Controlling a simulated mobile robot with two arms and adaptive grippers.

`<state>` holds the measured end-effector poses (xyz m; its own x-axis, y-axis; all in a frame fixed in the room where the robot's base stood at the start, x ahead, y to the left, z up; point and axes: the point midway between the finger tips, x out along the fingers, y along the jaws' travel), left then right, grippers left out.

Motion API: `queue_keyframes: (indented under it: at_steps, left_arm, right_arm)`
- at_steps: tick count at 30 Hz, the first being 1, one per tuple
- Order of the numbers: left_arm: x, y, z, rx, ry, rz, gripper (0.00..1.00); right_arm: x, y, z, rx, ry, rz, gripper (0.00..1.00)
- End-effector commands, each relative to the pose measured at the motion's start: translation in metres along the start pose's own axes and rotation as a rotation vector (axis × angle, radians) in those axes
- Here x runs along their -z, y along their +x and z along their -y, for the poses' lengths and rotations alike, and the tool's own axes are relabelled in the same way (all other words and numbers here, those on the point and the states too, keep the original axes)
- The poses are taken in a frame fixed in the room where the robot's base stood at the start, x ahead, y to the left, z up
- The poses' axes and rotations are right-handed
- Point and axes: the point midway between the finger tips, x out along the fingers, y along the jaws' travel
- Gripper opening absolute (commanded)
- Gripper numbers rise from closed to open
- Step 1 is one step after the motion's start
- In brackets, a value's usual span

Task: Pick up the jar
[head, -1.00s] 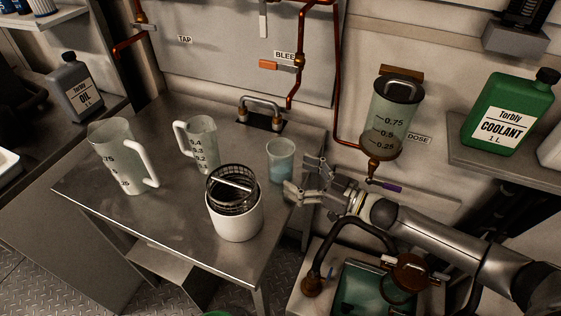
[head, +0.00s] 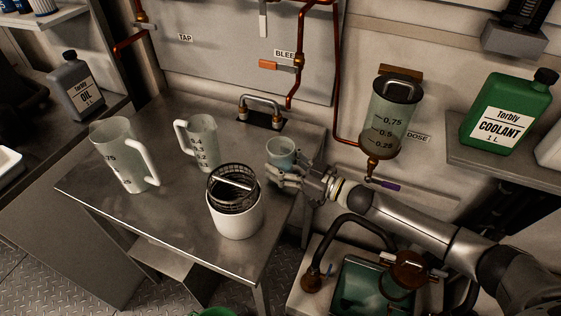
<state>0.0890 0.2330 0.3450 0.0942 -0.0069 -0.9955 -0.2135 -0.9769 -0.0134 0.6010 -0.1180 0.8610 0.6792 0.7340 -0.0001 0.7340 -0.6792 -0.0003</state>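The jar is a small translucent blue-green cup (head: 281,150), upright at the right rear of the metal table. My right gripper (head: 283,172) reaches in from the right, with its fingers at the jar's lower part. One finger passes in front of the jar and hides its lower side and base. The far finger is partly hidden, so I cannot tell whether the fingers are closed on the jar or still apart from it. My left gripper is not in view.
A white pot with a wire basket (head: 235,208) stands left of my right gripper. Two clear measuring jugs, a large one (head: 122,158) and a smaller one (head: 203,145), stand farther left. A metal handle fitting (head: 262,112) lies behind the jar. A dosing vessel (head: 392,115) hangs at right.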

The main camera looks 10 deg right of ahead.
Motion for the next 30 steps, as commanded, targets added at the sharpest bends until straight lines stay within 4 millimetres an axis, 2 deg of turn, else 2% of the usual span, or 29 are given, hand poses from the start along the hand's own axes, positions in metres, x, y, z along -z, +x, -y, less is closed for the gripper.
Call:
queue_keyframes:
  at_steps: [1,5,17,24,30]
  left_arm:
    - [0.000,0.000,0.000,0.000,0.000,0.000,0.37]
    - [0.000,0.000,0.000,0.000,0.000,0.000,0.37]
    - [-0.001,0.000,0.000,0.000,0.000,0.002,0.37]
    - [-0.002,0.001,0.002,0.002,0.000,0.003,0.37]
    - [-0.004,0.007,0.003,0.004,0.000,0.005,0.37]
  right_arm:
    - [0.000,0.000,0.000,0.000,0.000,0.000,0.45]
    - [0.000,0.000,0.000,0.000,0.000,0.000,0.30]
    - [0.008,0.000,0.000,0.001,-0.002,-0.003,0.30]
    - [0.038,0.000,0.000,0.003,-0.005,-0.003,0.30]
    - [0.032,-0.044,0.000,-0.001,0.000,0.005,0.30]
